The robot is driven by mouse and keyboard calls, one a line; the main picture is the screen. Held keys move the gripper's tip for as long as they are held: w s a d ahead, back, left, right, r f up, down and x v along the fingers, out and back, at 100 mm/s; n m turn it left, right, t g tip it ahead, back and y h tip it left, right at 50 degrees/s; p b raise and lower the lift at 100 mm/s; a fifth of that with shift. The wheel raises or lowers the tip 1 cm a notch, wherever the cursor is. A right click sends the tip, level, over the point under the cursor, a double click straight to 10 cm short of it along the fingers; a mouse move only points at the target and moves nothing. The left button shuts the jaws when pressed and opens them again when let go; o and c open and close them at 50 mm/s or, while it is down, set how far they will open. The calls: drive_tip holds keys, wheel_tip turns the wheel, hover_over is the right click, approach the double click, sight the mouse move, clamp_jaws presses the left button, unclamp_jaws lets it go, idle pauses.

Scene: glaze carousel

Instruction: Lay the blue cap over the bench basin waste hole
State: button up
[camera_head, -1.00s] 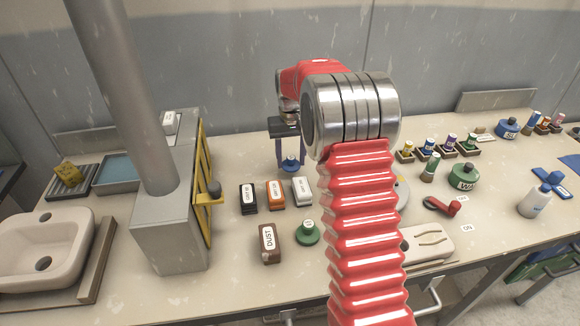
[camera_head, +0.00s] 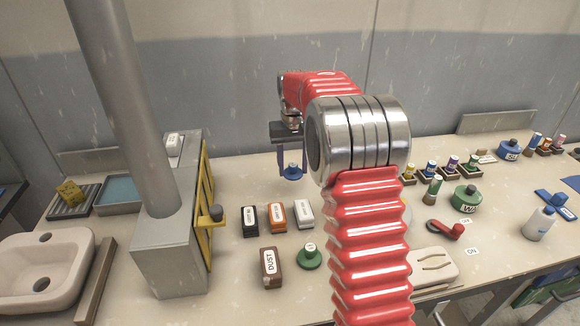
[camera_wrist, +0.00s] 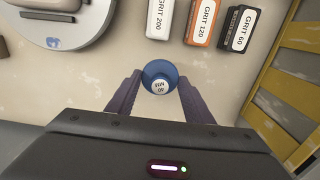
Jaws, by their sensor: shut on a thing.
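The blue cap (camera_head: 292,173) is a round disc with a knob on top, labelled 40 MM in the wrist view (camera_wrist: 160,78). My gripper (camera_head: 292,165) is shut on it, with one purple finger on each side of the knob. It is over the back middle of the bench, behind the grit blocks. The pale bench basin (camera_head: 75,248) is at the far left, beyond the grey column. A dark waste hole (camera_head: 41,284) shows uncovered in its floor. A second dark hole (camera_head: 45,238) is in its back ledge.
A grey box with a tall column (camera_head: 165,260) and a yellow slatted panel (camera_head: 205,190) stands between gripper and basin. Grit blocks (camera_head: 276,216), a DUST block (camera_head: 270,268) and a green cap (camera_head: 310,257) stand in front. Bare bench lies around the blocks.

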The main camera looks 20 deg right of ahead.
drive_tip(key=s+a+f+n, duration=0.1)
drive_tip(key=s+a, duration=0.2)
drive_tip(key=a, duration=0.3)
drive_tip(key=s+a+n, duration=0.1)
drive_tip(key=s+a, duration=0.3)
drive_tip(key=a, duration=0.3)
drive_tip(key=shift+a+f, duration=0.2)
drive_tip(key=shift+f, duration=0.2)
